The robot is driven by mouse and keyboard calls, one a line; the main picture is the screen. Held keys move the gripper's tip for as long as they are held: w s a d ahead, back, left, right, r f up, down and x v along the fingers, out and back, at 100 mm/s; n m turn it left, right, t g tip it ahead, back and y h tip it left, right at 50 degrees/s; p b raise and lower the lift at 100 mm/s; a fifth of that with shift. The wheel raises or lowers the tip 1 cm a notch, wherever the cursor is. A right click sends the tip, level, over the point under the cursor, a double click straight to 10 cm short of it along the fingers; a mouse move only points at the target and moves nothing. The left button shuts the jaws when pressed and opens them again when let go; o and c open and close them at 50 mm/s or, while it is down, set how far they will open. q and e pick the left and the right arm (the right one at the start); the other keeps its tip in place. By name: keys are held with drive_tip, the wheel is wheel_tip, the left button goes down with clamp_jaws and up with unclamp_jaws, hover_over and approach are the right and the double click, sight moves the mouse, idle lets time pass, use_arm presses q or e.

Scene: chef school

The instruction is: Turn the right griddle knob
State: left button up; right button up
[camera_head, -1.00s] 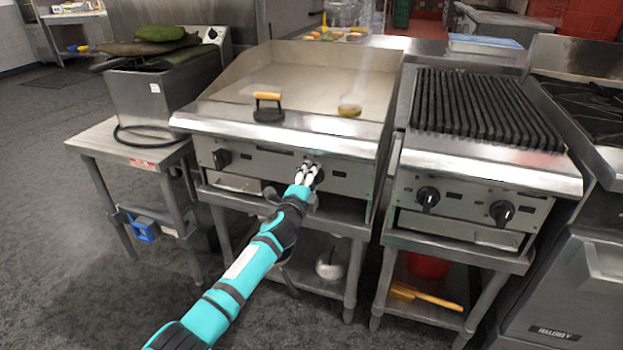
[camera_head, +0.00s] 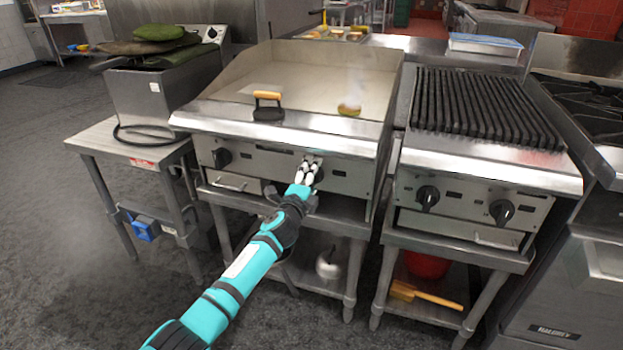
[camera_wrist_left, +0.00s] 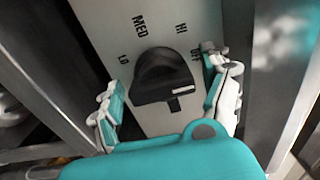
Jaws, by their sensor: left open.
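The right griddle knob (camera_wrist_left: 160,75) is black and sits on the steel front panel in the left wrist view. Labels LO, MED, HI and OFF are printed around it, and a white mark shows on its right part. My left gripper (camera_head: 308,172) is at the front of the griddle (camera_head: 225,125) in the head view and mostly hides this knob there. In the left wrist view its open fingers stand on either side of the knob, with gaps visible between them and it. My right gripper is not in view.
The left griddle knob (camera_head: 222,158) is on the same panel. A grill (camera_head: 480,172) with two knobs stands to the right. A press with a wooden handle (camera_head: 268,104) and a piece of food (camera_head: 349,109) are on the griddle. A steel side table (camera_head: 105,142) stands left.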

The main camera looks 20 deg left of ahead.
use_arm(q)
drive_tip(key=s, duration=1.2)
drive_tip(key=shift+a, duration=0.2)
